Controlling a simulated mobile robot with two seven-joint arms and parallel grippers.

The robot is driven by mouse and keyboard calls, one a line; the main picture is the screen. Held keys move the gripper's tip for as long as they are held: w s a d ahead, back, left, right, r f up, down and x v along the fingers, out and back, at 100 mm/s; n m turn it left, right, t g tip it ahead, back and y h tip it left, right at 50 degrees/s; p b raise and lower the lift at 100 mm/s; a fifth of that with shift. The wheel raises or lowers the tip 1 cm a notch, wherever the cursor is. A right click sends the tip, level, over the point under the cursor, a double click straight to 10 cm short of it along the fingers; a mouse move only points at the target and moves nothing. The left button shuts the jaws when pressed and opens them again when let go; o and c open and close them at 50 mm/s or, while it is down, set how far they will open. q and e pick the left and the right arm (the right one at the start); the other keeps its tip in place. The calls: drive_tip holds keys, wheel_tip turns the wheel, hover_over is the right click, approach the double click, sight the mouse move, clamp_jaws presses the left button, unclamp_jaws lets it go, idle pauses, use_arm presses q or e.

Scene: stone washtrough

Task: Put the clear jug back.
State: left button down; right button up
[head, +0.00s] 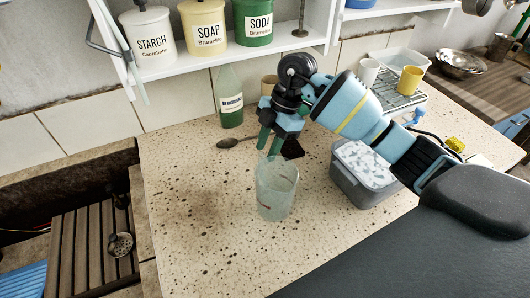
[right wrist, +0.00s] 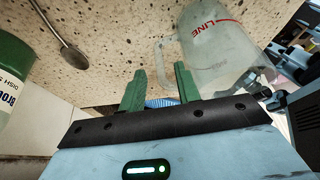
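The clear jug (head: 277,192) stands upright on the speckled counter, with red marks on its wall. In the right wrist view the jug (right wrist: 222,58) shows red lettering and a handle at its left. My right gripper (head: 268,147) is just behind the jug's rim in the head view, its green fingers pointing down. In the right wrist view its fingers (right wrist: 159,78) are apart with nothing gripped between them. The right-hand finger is close to the handle; I cannot tell if they touch. My left gripper is not in view.
A green bottle (head: 230,98) and a dark spoon (head: 236,142) are behind the jug. A grey tub (head: 347,183) is to its right. A shelf (head: 200,62) with labelled canisters hangs above. The counter (head: 200,245) is clear left and front; a trough (head: 85,240) lies left.

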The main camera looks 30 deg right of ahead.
drive_tip(key=v, duration=0.9)
drive_tip(key=shift+s, duration=0.1)
